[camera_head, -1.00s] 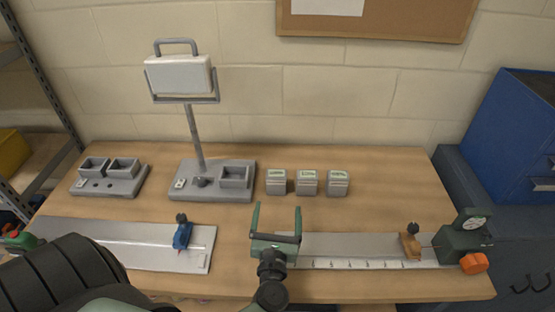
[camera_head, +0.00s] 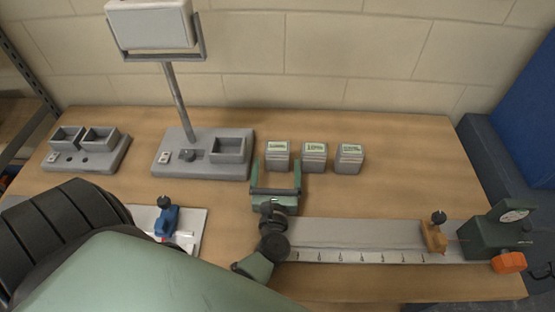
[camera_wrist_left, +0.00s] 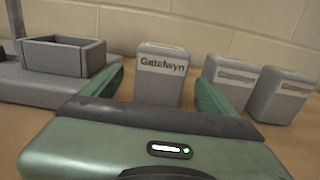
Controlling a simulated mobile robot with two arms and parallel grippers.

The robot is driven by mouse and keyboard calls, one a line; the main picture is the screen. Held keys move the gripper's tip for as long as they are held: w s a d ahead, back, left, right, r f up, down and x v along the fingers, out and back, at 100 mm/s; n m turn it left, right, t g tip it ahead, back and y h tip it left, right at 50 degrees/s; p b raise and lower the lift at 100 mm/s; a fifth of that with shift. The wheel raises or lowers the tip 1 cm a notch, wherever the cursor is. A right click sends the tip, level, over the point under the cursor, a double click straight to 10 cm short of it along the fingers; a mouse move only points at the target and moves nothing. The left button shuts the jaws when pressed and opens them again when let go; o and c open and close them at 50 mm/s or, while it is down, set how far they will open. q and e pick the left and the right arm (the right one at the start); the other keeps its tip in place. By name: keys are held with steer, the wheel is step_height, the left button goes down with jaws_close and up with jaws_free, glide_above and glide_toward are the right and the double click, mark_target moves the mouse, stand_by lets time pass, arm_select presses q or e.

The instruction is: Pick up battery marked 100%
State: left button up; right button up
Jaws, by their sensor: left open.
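Three grey batteries stand upright in a row on the table, with pale green labels on top: a left one (camera_head: 277,156), a middle one (camera_head: 314,157) and a right one (camera_head: 349,158). The label markings are too small to read for a percentage. My left gripper (camera_head: 276,170) is open, its fingers pointing at the left battery. The other two batteries stand right of the right finger. My right gripper is not in view.
A grey lamp stand (camera_head: 175,165) with an open bin (camera_head: 230,147) is left of the batteries. A double-bin grey holder (camera_head: 85,160) is at far left. A measuring rail (camera_head: 370,235) with a green gauge block (camera_head: 495,235) lies in front right. Table right of the batteries is clear.

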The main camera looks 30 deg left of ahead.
mark_target(278, 146)
arm_select(q)
steer(key=shift+w+a+r+p, duration=0.25)
steer(key=shift+w+a+p, duration=0.05)
steer(key=shift+w+p, duration=0.15)
steer(key=shift+w+a, duration=0.15)
steer(key=shift+w, duration=0.05)
steer(key=x, duration=0.5)
steer(key=shift+w+f+p, duration=0.1)
steer(key=shift+w+p, duration=0.1)
steer(key=shift+p, duration=0.1)
steer(key=shift+w+a, duration=0.25)
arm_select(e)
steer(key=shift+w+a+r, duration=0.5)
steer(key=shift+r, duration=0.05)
arm_select(q)
jaws_close()
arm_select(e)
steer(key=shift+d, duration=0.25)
